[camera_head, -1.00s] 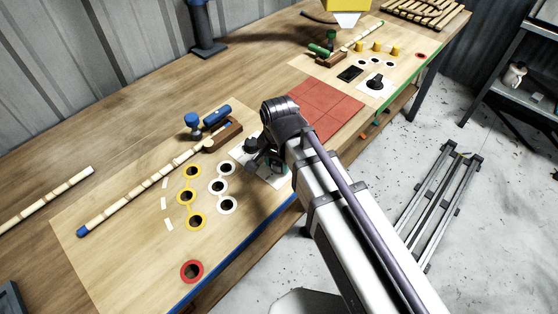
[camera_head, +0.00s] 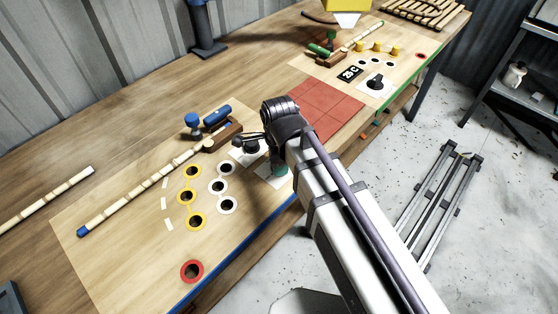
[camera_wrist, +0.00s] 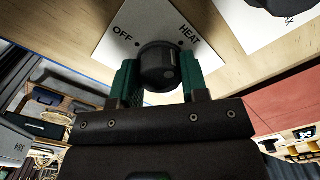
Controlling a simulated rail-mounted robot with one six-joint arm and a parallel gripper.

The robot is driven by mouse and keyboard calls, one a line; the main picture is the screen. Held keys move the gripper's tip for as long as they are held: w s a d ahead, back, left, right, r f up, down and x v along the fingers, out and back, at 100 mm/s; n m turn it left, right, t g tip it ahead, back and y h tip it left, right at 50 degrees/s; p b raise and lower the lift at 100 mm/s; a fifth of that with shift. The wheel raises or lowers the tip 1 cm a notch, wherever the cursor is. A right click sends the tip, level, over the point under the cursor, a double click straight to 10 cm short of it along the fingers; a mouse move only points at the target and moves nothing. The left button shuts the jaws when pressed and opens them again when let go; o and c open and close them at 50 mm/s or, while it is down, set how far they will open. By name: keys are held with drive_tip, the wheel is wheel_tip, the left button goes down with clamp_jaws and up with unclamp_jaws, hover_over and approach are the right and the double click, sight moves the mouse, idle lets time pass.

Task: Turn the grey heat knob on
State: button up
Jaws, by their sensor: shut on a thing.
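The grey heat knob (camera_wrist: 157,66) sits on a white plate (camera_wrist: 118,55) marked OFF and HEAT, in the wrist view. My gripper (camera_wrist: 158,82) is shut on the knob, with one green finger on each side. A pale mark shows on the knob's right side; I cannot tell exactly which label it points to. In the head view my gripper (camera_head: 279,166) is low over the white plates at the near station, and my wrist mostly hides the knob.
A second white plate with a black dial (camera_wrist: 268,4) lies beside the knob. Red tiles (camera_head: 323,110) lie to the right. Farther off are a display reading about 20 C (camera_head: 350,74) and a black knob (camera_head: 375,83). White rings (camera_head: 218,187) and a bamboo-like pole (camera_head: 140,192) lie left.

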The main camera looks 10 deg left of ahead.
drive_tip(key=shift+m, duration=0.8)
drive_tip(key=o, duration=0.9)
drive_tip(key=shift+o, duration=0.2)
wheel_tip(320, 180, up, 11)
drive_tip(key=p, duration=1)
drive_tip(key=shift+p, duration=0.4)
drive_tip(key=shift+f, duration=0.1)
